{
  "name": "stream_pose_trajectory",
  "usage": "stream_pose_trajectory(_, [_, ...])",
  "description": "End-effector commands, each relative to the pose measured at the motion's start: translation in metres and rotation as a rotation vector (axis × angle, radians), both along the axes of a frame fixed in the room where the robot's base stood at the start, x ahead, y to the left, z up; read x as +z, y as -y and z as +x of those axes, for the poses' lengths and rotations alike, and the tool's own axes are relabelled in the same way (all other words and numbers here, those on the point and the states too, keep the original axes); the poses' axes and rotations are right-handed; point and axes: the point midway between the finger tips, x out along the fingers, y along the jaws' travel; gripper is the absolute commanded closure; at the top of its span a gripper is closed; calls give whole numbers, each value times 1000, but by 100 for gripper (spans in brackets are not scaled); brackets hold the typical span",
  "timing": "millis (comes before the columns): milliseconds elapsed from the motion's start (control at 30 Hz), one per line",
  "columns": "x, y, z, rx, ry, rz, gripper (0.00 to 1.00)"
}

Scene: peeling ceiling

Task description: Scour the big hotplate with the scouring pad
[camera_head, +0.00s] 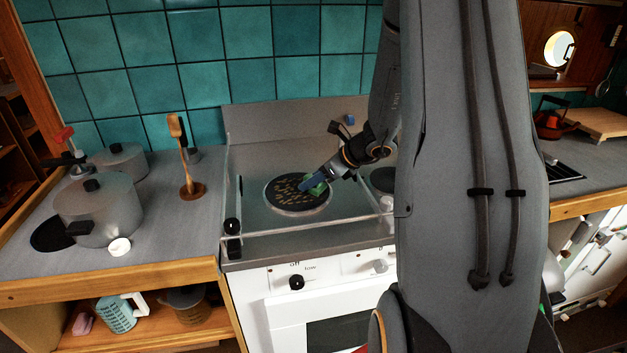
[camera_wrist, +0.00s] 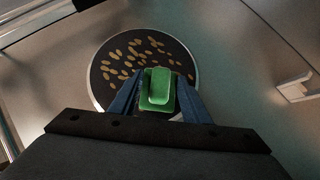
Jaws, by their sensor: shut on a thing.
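The big hotplate (camera_head: 284,198) is a round black disc with a pale rim on the stove top. Many small tan-yellow specks lie scattered on it; they also show on the hotplate in the wrist view (camera_wrist: 112,62). My gripper (camera_head: 310,187) reaches down from the right, its blue fingers over the right part of the hotplate. It is shut on the green scouring pad (camera_wrist: 158,88), which sits between the fingers over the hotplate's near part. Whether the pad touches the surface I cannot tell. The pad and fingers hide part of the hotplate.
A second, smaller hotplate (camera_head: 383,180) is partly hidden by my arm. A rail (camera_head: 300,230) runs along the stove's front. Pots (camera_head: 100,208) and a wooden brush in a stand (camera_head: 192,190) are on the left counter. A steel backsplash (camera_head: 285,122) rises behind.

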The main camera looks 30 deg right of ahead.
Motion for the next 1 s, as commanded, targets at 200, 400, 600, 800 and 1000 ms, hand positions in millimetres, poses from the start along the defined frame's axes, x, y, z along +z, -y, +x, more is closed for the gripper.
stream_pose_trajectory(200, [-1,0,0,0,-1,0,100])
stream_pose_trajectory(400, [-1,0,2,1,-1,0,100])
stream_pose_trajectory(600, [-2,-1,20,2,-1,-2,100])
stream_pose_trajectory(800, [-1,-1,35,1,-2,0,100])
stream_pose_trajectory(1000, [-1,-1,35,0,-2,0,100])
